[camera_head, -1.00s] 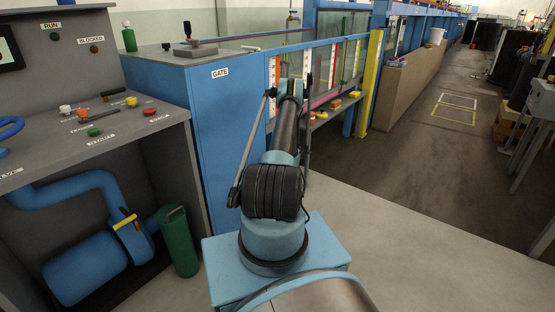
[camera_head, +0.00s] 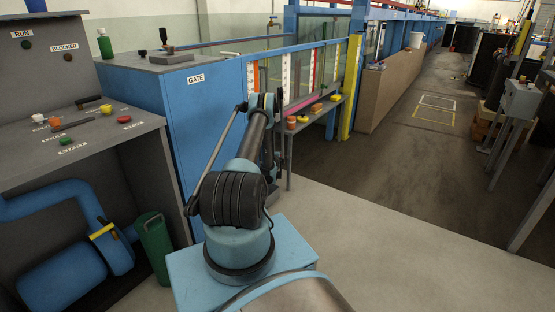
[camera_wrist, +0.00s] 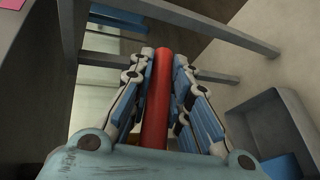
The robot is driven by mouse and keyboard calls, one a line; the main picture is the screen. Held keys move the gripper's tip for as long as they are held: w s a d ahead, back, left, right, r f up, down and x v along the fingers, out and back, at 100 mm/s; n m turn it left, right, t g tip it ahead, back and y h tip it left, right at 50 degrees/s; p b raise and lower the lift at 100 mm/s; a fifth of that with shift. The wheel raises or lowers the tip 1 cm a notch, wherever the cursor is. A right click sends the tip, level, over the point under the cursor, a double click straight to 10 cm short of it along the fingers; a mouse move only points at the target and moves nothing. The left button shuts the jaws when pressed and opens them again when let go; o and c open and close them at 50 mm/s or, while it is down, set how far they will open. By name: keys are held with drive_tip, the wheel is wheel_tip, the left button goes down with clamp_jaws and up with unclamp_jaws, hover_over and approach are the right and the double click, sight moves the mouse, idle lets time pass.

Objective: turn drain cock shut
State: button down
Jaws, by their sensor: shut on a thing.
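My gripper (camera_wrist: 164,58) is shut on a red bar (camera_wrist: 157,100) in the wrist view. The bar runs lengthwise between the two fingers, from near the palm to the fingertips. I cannot tell from these frames whether it is the drain cock's handle, and I see no cock body or outlet. In the head view my gripper (camera_head: 262,101) is in front of the blue flume side, right of the GATE cabinet (camera_head: 203,115). My arm hides most of what is around it, and the red bar does not show there.
A low bench (camera_head: 318,114) with several small coloured items stands beside the flume, right of my gripper. A control desk (camera_head: 95,142) and a green cylinder (camera_head: 155,245) are at the left. Grey legs and beams surround the gripper in the wrist view. Open floor (camera_head: 400,225) lies at the right.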

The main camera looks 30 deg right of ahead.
drive_tip(key=c, duration=1.5)
unclamp_jaws()
